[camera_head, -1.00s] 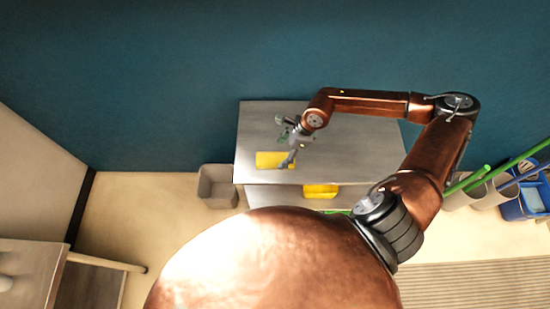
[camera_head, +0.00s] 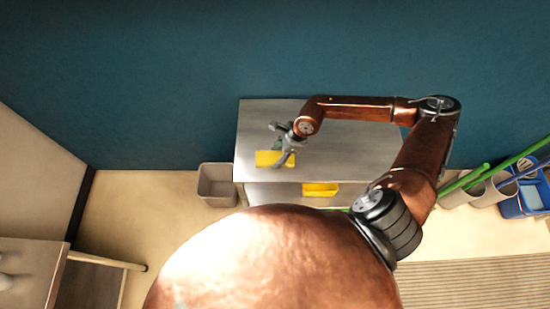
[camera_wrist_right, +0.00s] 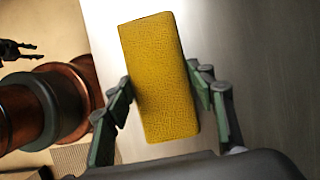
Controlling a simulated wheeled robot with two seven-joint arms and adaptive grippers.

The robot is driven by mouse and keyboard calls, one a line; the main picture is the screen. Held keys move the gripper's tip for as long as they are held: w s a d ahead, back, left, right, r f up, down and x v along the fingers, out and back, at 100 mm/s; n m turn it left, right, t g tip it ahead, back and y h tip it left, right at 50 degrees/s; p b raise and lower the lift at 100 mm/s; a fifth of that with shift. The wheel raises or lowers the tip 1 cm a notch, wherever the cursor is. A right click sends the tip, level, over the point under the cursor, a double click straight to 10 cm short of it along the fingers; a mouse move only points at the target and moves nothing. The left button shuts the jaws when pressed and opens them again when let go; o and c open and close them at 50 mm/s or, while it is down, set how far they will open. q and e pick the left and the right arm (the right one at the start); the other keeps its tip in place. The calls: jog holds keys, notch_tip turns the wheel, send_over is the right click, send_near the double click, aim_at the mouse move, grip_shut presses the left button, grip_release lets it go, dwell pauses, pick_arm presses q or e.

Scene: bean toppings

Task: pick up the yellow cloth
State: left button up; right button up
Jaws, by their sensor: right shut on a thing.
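The yellow cloth (camera_head: 264,158) is a flat rectangular block at the left of the grey table top. In the right wrist view the cloth (camera_wrist_right: 160,75) lies between the fingers, with its textured face towards the camera. My right gripper (camera_head: 281,158) reaches it from above and is shut on it. The green finger pads (camera_wrist_right: 170,105) are at its two long sides. I cannot tell whether it is clear of the table. My left gripper is not in the head view; a small dark jaw-like part at the upper left of the wrist view may be it.
The grey metal table (camera_head: 350,160) has bare space right of the cloth. Another yellow item (camera_head: 320,189) is on the level below. A grey bin (camera_head: 217,184) stands left of the table. Blue and grey containers (camera_head: 520,200) with green handles stand at the right. A blue wall is behind.

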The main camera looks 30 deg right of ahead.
aim_at(273, 157)
jog(key=c, duration=0.5)
jog(key=shift+o, duration=0.2)
jog(key=shift+r, duration=0.4)
notch_tip(273, 157, up, 2)
jog(key=shift+r, duration=0.15)
jog(key=s+a+r+b, duration=0.1)
jog(key=s+a+r, duration=0.6)
jog(key=s+r, duration=0.3)
jog(key=shift+s+a, duration=0.25)
jog(key=shift+s, duration=0.65)
